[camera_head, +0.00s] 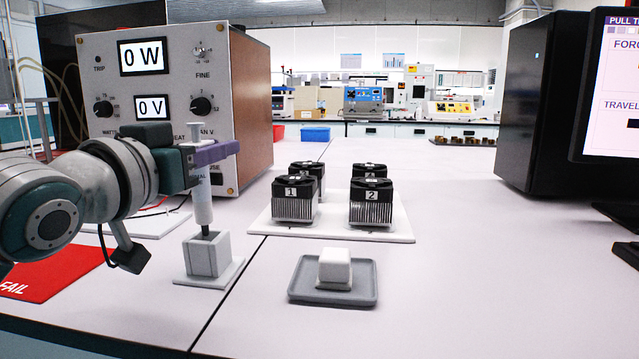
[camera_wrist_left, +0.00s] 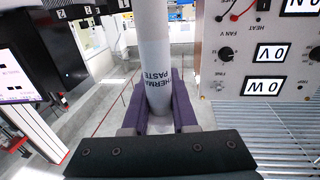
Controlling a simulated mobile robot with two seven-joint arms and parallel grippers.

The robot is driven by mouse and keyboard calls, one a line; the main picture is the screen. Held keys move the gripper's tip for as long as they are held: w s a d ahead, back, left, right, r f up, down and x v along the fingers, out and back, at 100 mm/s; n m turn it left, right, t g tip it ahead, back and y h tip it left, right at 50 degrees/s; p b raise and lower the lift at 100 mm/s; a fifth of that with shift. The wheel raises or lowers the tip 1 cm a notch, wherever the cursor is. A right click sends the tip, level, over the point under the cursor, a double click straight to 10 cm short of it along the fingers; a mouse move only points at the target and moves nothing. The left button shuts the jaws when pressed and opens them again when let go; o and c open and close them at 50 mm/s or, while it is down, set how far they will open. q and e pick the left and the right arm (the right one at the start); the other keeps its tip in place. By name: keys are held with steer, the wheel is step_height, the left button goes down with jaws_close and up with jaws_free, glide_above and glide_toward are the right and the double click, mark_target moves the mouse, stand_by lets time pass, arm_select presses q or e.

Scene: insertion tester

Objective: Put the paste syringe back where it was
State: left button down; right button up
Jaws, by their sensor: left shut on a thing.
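The paste syringe (camera_head: 202,200) is upright in the head view, white with a dark tip pointing down. Its label reading "THERMAL PASTE" shows on the syringe in the left wrist view (camera_wrist_left: 156,70). My left gripper (camera_head: 207,152) has purple fingers and is shut on the syringe's upper part. The syringe's tip is at the top opening of a small grey square holder (camera_head: 208,258) on a light base plate. I cannot tell how far the tip is inside the holder. My right gripper is not in view.
A power supply box (camera_head: 170,70) reading 0 W and 0 V stands behind my left arm. Several numbered heatsink fans sit on a white board (camera_head: 390,228). A grey tray (camera_head: 305,292) holds a white block (camera_head: 335,268). A red FAIL mat (camera_head: 45,275) lies left. A monitor (camera_head: 610,90) stands right.

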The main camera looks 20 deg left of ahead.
arm_select(q)
steer(key=shift+f+b, duration=0.45)
steer(key=shift+f, duration=1.25)
steer(key=shift+f, duration=0.25)
steer(key=c, duration=0.7)
jaws_free()
steer(key=s+d+p, duration=0.1)
steer(key=s+p, duration=0.1)
steer(key=s, duration=1)
steer(key=shift+r, duration=0.25)
